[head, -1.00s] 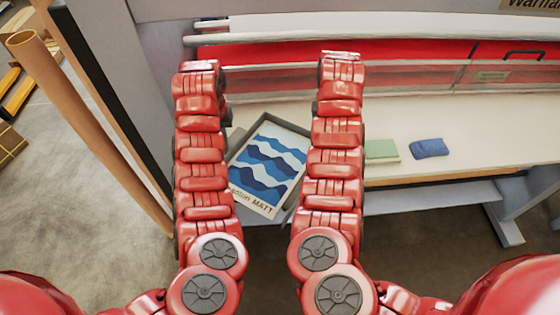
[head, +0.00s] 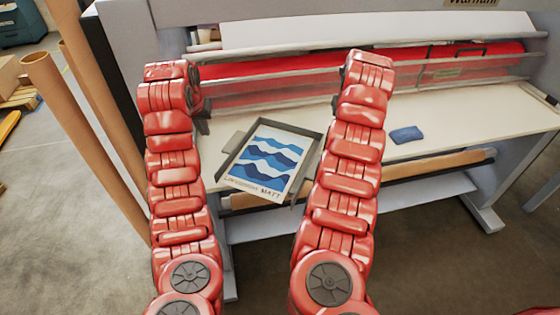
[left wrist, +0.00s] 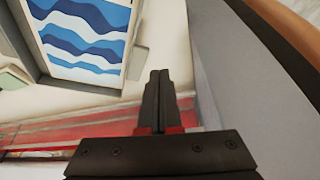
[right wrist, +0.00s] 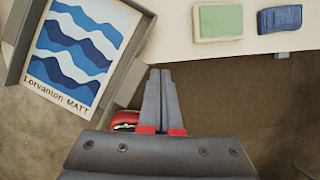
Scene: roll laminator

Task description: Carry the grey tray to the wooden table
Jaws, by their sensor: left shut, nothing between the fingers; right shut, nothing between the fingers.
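The grey tray (head: 303,172) lies on the cream bed of the laminator, reaching its front edge. A print with blue waves (head: 268,160) lies in it. A grey handle stands out at each side. My left gripper (left wrist: 160,75) is shut and empty, to the left of the tray; in the head view only a dark bit of it shows behind the arm. My right gripper (right wrist: 164,75) is shut and empty, to the right of the tray; the tray's wall (right wrist: 125,70) is close to its fingertips in the right wrist view. I see no wooden table.
The laminator's red roller front (head: 290,83) stands behind the bed (head: 455,118). A blue block (head: 407,135) lies on the bed, and a green block (right wrist: 218,22) beside it in the right wrist view. Brown tubes (head: 75,135) stand at the left. Grey floor is open there.

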